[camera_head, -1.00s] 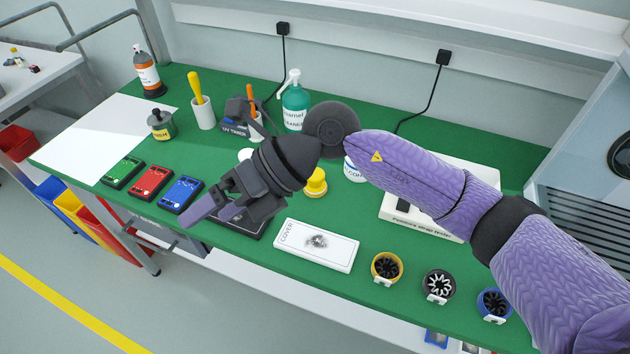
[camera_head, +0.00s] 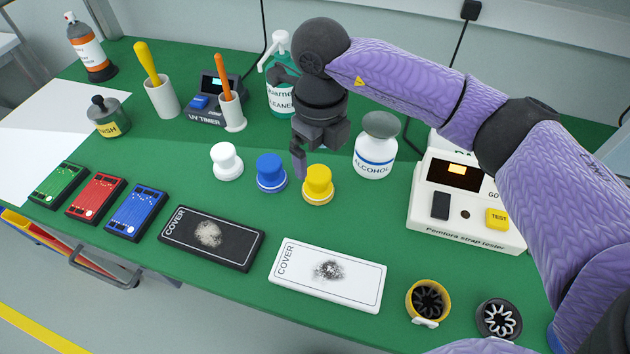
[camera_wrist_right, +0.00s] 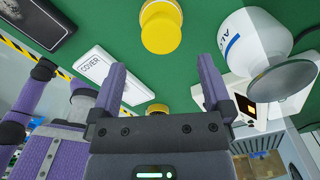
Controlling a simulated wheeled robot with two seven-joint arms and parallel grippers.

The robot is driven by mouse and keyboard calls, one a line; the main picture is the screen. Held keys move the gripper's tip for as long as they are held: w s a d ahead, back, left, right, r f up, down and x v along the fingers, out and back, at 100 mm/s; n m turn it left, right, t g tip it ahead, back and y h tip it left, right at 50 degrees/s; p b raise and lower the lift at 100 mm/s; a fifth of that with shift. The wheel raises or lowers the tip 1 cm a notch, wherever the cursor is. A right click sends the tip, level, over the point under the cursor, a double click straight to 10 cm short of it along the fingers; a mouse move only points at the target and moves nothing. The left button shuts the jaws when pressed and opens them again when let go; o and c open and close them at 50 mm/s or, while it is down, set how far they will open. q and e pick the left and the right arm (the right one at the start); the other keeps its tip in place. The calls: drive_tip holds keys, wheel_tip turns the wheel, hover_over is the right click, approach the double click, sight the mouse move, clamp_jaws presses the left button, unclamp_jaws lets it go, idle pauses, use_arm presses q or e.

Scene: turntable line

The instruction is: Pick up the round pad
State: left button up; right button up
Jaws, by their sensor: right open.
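Three round knob-shaped pads stand in a row on the green table: a white one (camera_head: 227,161), a blue one (camera_head: 270,173) and a yellow one (camera_head: 318,184). The yellow one also shows in the right wrist view (camera_wrist_right: 160,27), beyond the fingertips. My right gripper (camera_head: 299,160) points down just behind the blue and yellow pads, apart from the yellow one. In the right wrist view its two fingers (camera_wrist_right: 162,82) are spread with nothing between them. My left gripper is not in view.
A white alcohol bottle (camera_head: 375,148) stands right of my right gripper, and the strap tester (camera_head: 464,212) beyond it. A green cleaner bottle (camera_head: 283,95) stands behind. A black cover (camera_head: 212,237) and a white cover (camera_head: 328,274) lie in front.

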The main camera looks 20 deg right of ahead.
sight(319, 174)
wheel_tip(319, 174, down, 8)
drive_tip(key=shift+w+r+b, duration=0.1)
drive_tip(key=shift+w+b, duration=0.05)
drive_tip(key=shift+b, duration=1.05)
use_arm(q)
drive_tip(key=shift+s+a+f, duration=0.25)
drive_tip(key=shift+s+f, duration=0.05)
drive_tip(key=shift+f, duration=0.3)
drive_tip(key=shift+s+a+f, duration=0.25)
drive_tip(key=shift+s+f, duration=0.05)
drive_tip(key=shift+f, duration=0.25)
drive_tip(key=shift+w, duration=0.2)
use_arm(e)
drive_tip(key=shift+r, duration=0.1)
drive_tip(key=c, duration=1.1)
